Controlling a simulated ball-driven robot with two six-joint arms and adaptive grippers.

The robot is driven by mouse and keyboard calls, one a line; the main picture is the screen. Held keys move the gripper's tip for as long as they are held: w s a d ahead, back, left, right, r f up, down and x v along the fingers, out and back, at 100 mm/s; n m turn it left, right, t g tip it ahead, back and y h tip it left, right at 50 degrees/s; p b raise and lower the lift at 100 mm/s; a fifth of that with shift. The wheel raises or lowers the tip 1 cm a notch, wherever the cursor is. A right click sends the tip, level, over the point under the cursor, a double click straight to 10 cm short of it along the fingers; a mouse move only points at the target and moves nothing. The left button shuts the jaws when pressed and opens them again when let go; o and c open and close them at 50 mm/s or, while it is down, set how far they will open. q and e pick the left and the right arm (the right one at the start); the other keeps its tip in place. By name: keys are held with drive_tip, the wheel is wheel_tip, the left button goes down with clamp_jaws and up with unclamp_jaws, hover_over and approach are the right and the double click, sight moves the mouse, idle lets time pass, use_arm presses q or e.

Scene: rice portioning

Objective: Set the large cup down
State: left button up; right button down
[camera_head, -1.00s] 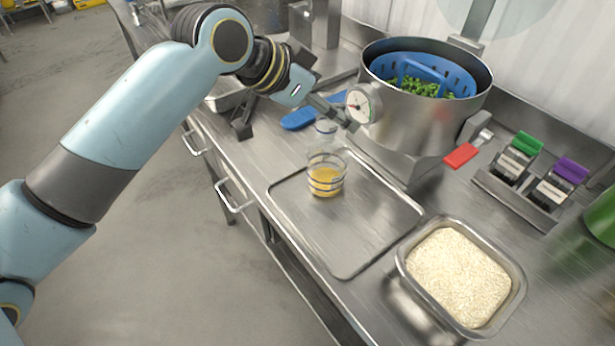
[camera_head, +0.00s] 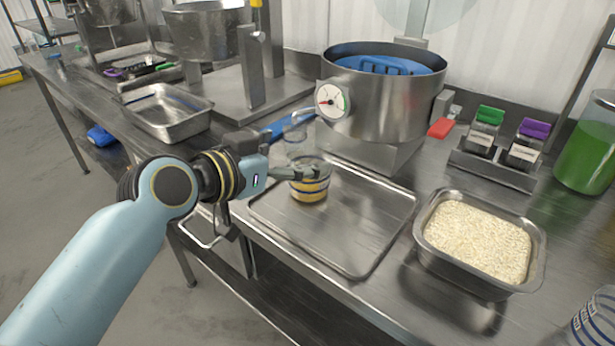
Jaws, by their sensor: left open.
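A clear cup with dark ring lines and yellow contents (camera_head: 309,190) stands upright on the left part of the metal tray (camera_head: 365,252). My left gripper (camera_head: 300,172) reaches in from the left at the height of this cup's upper part. Its jaws are open, and a finger overlaps the cup; I cannot tell if they touch. A second clear vessel (camera_head: 294,132) shows just behind the cup and is hard to make out. Another clear cup with blue lines (camera_head: 596,322) is cut off at the bottom right corner. My right gripper is out of view.
A metal pan of rice (camera_head: 535,262) stands right of the tray. A large pot (camera_head: 385,105) with a dial (camera_head: 331,102) and blue insert is behind. Green and purple-topped holders (camera_head: 497,160) and a green container (camera_head: 588,150) stand at the right. The tray's right part is bare.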

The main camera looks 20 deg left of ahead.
sight(322, 148)
use_arm(q)
drive_tip(key=x, duration=0.6)
drive_tip(key=shift+s+a+f, duration=0.1)
drive_tip(key=shift+a+f, duration=0.05)
drive_tip(key=shift+f, duration=0.1)
drive_tip(key=shift+c, duration=0.5)
drive_tip(key=c, duration=1.6)
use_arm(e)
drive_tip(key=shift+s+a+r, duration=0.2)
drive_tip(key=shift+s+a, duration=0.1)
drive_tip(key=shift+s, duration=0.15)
use_arm(q)
drive_tip(key=shift+r+p, duration=0.15)
drive_tip(key=shift+p, duration=0.2)
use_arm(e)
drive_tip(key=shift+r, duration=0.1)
